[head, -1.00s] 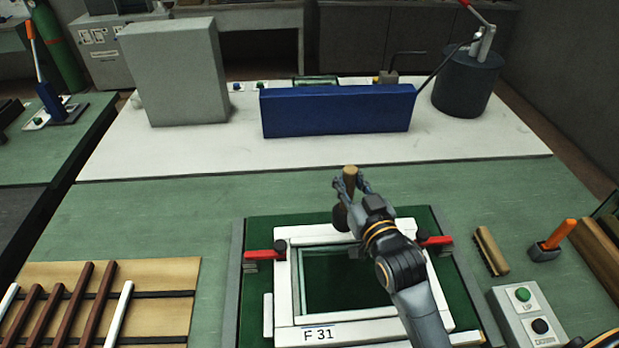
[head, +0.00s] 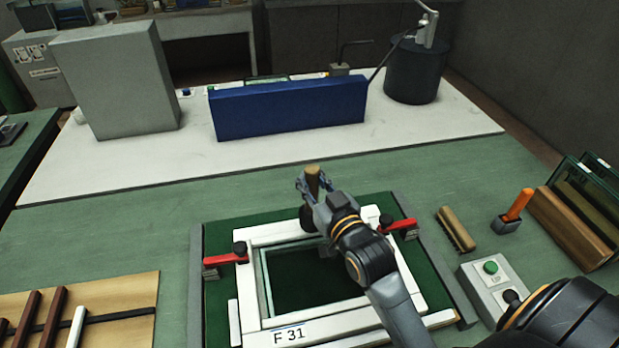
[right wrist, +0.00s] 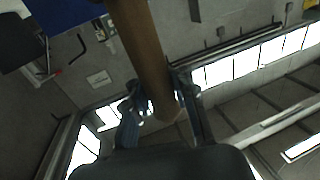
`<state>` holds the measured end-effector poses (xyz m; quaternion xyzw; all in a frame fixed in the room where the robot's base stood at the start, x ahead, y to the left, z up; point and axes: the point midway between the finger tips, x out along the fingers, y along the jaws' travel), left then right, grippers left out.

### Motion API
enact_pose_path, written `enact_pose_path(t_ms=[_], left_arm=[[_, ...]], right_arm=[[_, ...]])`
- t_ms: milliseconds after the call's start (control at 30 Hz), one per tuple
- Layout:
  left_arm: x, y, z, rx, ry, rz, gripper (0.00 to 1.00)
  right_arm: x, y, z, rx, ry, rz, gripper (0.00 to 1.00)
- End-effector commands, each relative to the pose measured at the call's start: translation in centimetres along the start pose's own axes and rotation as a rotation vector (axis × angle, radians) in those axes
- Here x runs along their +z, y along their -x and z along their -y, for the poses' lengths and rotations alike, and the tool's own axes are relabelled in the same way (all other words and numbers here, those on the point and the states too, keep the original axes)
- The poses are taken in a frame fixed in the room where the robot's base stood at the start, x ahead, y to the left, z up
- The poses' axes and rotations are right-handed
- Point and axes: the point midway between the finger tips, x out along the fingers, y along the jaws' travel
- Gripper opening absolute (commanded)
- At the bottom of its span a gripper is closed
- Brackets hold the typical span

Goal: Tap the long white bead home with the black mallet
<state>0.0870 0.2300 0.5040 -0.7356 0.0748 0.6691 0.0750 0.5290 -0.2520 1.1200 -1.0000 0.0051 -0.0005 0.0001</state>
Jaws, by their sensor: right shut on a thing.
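My right gripper (head: 314,184) is shut on the wooden handle of the black mallet (head: 307,219). The mallet is roughly upright, its dark head low over the far bar of the white frame (head: 255,236), partly hidden by the gripper; I cannot tell whether it touches. The right wrist view shows the handle (right wrist: 145,50) running up between the fingers. The frame, marked F 31, lies on a green mat around a glass pane (head: 300,275). A white strip (head: 234,322) lies along the frame's left outer side; I cannot tell which strip is the long bead. My left gripper is out of view.
Red clamps (head: 226,259) (head: 398,226) stand at both sides of the frame. To the right are a brush (head: 455,229), an orange-handled tool (head: 518,205) and a button box (head: 492,285). A rack of strips (head: 120,296) is at left. A blue block (head: 288,108) stands behind.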

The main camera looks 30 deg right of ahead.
Motion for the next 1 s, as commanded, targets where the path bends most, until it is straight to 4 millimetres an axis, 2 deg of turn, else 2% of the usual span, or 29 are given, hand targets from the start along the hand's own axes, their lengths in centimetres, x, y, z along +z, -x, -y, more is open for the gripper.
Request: enact_pose_path(t_ms=[267,767,1000], left_arm=[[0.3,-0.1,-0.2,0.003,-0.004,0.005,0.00],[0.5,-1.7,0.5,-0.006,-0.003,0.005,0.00],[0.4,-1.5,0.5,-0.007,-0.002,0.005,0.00]], right_arm=[[-0.1,0.0,0.0,0.000,0.000,-0.004,0.00],[2.8,0.0,0.0,-0.001,0.000,-0.002,0.00],[2.8,0.0,0.0,-0.001,-0.001,0.003,0.00]])
